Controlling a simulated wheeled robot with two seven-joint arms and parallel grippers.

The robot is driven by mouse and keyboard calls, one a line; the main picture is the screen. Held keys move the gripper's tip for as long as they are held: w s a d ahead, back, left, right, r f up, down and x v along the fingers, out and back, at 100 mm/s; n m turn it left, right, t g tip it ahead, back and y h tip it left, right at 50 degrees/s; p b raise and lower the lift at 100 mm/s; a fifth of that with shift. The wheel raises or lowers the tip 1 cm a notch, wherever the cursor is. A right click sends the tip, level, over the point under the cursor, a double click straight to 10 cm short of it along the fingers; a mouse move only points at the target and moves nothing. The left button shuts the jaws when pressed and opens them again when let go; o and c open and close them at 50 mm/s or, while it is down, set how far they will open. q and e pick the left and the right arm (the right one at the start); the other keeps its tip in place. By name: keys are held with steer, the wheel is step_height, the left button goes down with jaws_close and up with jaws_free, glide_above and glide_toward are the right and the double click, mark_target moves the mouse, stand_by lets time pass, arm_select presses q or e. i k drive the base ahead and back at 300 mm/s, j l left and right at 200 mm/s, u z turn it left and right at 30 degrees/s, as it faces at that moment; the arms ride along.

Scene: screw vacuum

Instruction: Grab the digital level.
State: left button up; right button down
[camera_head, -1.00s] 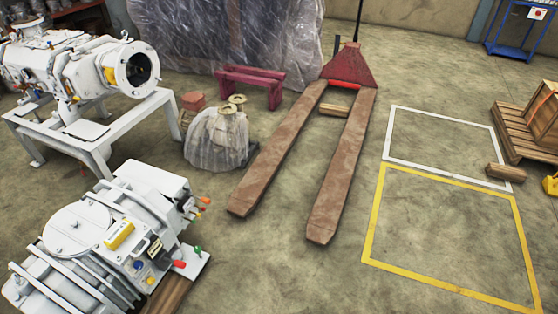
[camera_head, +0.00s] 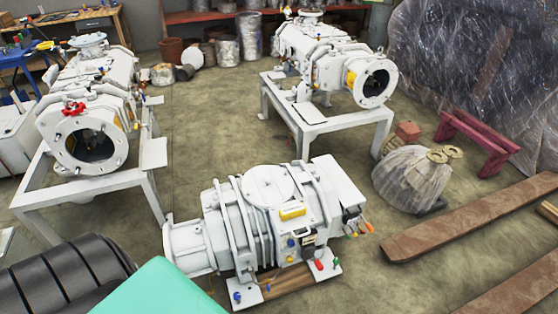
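A small yellow box-shaped item (camera_head: 292,213) lies on top of the white vacuum pump (camera_head: 270,190) in the lower middle of the head view. It looks like the digital level, but it is too small to read any display. A dark-faced item (camera_head: 308,240) and several coloured-handled tools sit near it on the pump's front and right side. Neither of my grippers is in view.
Two more white machines stand on frames, one at left (camera_head: 92,140) and one behind (camera_head: 335,55). A turquoise surface (camera_head: 150,290) and black ribbed shape (camera_head: 70,275) fill the lower left.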

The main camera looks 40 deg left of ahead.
mark_target(294, 211)
steer(key=u, duration=1.05)
steer(key=i+j, duration=0.2)
steer(key=j, duration=0.15)
steer(key=i+j+z, duration=0.15)
steer(key=j, duration=0.15)
steer(key=i+j, duration=0.15)
steer(key=j, duration=0.2)
steer(key=i+j+z, duration=0.1)
steer(key=j, duration=0.25)
steer(key=i+j+z, duration=0.1)
steer(key=j, duration=0.3)
steer(key=i, duration=0.1)
